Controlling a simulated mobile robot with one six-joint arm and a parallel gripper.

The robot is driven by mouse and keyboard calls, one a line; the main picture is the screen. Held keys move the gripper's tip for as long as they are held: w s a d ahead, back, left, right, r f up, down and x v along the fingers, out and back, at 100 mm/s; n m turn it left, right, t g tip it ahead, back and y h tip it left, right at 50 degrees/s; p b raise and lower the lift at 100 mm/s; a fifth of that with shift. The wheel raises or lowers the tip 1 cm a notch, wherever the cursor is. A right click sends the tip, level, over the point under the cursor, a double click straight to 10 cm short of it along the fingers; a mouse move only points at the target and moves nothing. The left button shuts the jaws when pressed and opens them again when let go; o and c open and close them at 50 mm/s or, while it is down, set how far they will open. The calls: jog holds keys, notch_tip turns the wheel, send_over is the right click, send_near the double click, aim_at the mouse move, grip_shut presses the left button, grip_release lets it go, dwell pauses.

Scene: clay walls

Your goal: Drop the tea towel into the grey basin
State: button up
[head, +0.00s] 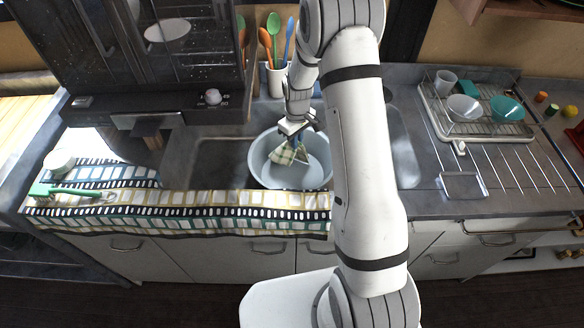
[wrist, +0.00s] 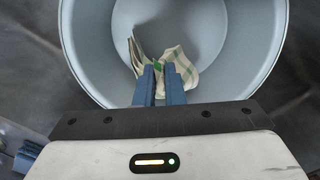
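The grey basin (head: 318,170) is round and sits in the sink area in the middle of the counter. It fills the upper part of the wrist view (wrist: 255,62). The tea towel (head: 284,154) is cream with green checks and hangs bunched from my gripper (head: 297,143). In the wrist view the two blue fingers (wrist: 160,68) are close together, with the towel (wrist: 183,65) spreading out on both sides of their tips. The towel is over the inside of the basin; I cannot tell whether it touches the bottom.
A dish rack (head: 478,125) with bowls and a cup stands on the right counter. A patterned cloth (head: 180,207) lies along the front edge at left. A utensil holder (head: 277,80) stands behind the basin.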

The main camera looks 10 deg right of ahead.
jog(key=o, duration=1.7)
notch_tip(320, 180, up, 6)
jog(key=p, duration=0.3)
jog(key=shift+f, duration=0.2)
notch_tip(320, 180, up, 8)
jog(key=shift+b, duration=0.45)
